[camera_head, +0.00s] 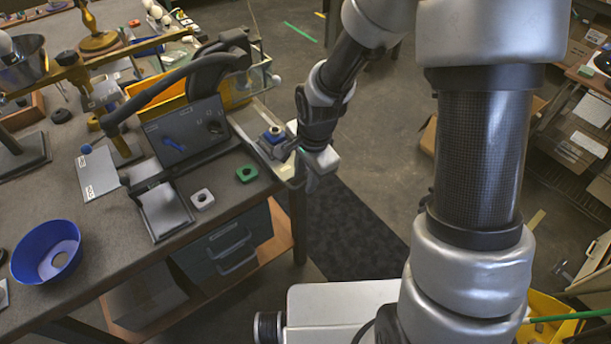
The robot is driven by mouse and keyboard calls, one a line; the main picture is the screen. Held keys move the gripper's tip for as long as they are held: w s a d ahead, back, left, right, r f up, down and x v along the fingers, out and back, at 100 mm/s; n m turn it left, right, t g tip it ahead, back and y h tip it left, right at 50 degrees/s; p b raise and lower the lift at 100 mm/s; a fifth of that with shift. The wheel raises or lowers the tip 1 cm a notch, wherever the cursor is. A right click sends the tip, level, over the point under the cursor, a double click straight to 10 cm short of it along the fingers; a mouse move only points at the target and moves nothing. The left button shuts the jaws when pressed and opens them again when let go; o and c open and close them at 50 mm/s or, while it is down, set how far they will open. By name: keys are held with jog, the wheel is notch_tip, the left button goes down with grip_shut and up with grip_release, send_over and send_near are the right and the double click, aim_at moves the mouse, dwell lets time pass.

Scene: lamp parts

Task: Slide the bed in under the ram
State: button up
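A pale, tray-like slide that looks like the bed (250,112) sticks out to the right of the dark press (185,130), towards the table edge. A blue square part (273,134) with a lighter top sits on it near its outer end. The press has a dark front panel and a curved black arm or head (215,65); I cannot make out the ram. My gripper (297,154) points down at the bed's outer end, close beside the blue part. Its fingers are small and partly hidden, so I cannot tell whether they touch or grip anything.
A blue bowl (47,252) stands at the left. A yellow bin (160,93) is behind the press. Floor to the right of the bench is open.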

grip_shut()
